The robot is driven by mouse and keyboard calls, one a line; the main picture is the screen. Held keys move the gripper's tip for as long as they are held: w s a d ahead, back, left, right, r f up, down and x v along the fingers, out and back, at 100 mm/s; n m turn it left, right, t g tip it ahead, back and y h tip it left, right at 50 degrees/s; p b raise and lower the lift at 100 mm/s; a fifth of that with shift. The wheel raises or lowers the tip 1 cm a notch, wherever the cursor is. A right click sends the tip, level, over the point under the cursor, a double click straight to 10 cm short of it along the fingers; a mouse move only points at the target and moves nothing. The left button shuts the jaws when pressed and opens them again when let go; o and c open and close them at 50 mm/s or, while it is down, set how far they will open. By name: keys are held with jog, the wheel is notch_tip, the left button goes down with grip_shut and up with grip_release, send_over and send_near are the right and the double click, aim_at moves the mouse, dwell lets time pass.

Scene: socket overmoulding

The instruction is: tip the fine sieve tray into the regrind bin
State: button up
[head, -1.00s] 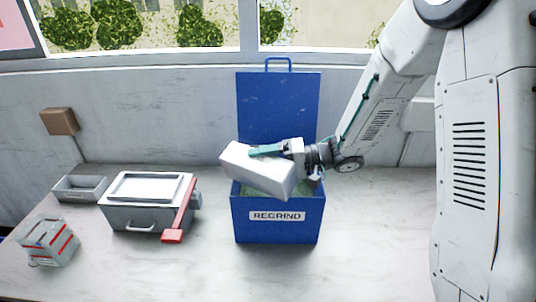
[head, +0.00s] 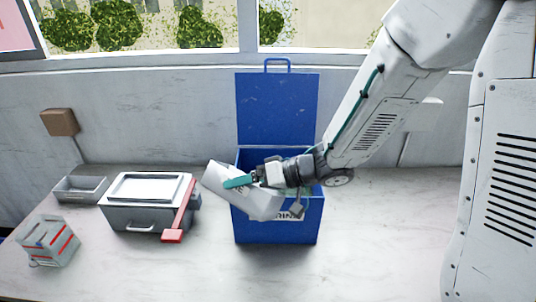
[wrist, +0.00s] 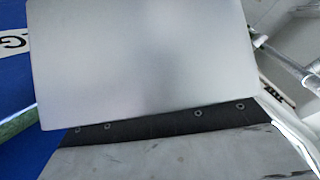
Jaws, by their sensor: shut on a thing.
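My gripper (head: 240,182), with teal fingers, is shut on a pale grey tray (head: 258,205). The tray is steeply tilted at the front left of the blue regrind bin (head: 250,229), partly covering its opening and label. The bin's lid (head: 277,108) stands open at the back. In the wrist view the tray (wrist: 145,65) fills the middle as a plain grey panel, with part of the blue bin (wrist: 15,75) at the left. The tray's inside and any contents are hidden.
A grey lidded box (head: 125,216) with a red lever (head: 182,210) stands left of the bin. A small open grey tray (head: 82,192) and a red-striped box (head: 47,243) are further left. The bench right of the bin is clear.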

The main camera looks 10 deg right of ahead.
aim_at(234, 198)
jog(key=shift+s+f, duration=0.35)
jog(key=shift+f, duration=0.3)
jog(key=shift+a+h, duration=0.1)
jog(key=shift+h, duration=0.2)
jog(key=n+h, duration=0.1)
jog(key=s+a+n+h, duration=0.1)
jog(key=shift+s+a+t+h, duration=0.15)
jog(key=shift+a+t+h, duration=0.15)
jog(key=shift+t, duration=0.1)
jog(key=n+h, duration=0.1)
jog(key=s+a+n+t+h, duration=0.1)
jog(key=shift+a+h, duration=0.1)
jog(key=shift+h, duration=0.2)
jog(key=shift+r, duration=0.15)
notch_tip(234, 198, up, 4)
jog(key=shift+f, duration=0.25)
jog(key=shift+r, duration=0.25)
